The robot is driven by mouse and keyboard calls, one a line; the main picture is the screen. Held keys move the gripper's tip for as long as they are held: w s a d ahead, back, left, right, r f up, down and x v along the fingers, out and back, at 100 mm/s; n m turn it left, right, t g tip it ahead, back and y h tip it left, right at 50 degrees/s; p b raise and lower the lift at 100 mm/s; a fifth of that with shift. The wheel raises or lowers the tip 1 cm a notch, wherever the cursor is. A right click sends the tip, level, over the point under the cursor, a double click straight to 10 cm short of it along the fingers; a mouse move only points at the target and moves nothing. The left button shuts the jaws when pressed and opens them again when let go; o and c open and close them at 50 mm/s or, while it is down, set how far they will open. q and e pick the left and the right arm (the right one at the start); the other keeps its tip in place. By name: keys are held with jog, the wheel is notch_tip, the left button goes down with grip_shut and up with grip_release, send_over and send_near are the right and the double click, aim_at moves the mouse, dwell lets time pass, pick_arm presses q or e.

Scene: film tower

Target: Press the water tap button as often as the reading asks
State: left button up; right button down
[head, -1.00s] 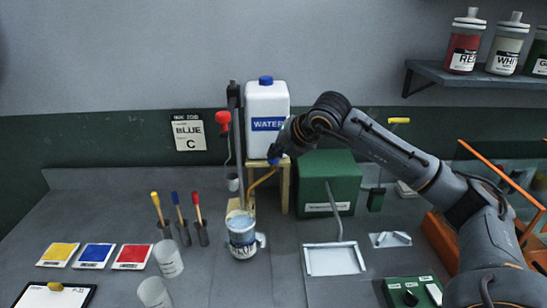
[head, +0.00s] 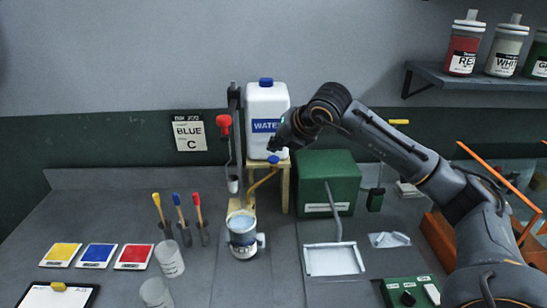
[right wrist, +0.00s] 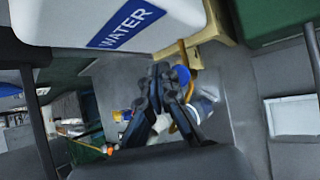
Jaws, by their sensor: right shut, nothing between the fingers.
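The white water tank (head: 266,105) with a blue cap and WATER label stands on a wooden stand. Its blue tap button (head: 273,160) sits at the tank's lower front, above a yellow-brown spout tube (head: 262,180). A labelled can (head: 243,236) with a light top stands below the tube. My right gripper (head: 274,149) is shut and empty just above the button, with a small gap. In the right wrist view, the shut fingers (right wrist: 165,70) are beside the blue button (right wrist: 183,74). My left gripper is out of view.
A card reading BLUE C (head: 188,132) hangs on the wall. A green box (head: 327,180) stands right of the tank. A red-knobbed lever (head: 224,125) is left of it. Brushes, clear cups and colour pads occupy the left bench.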

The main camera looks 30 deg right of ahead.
aim_at(276, 159)
jog(key=shift+r+p, duration=1.25)
jog(key=shift+r, duration=1.05)
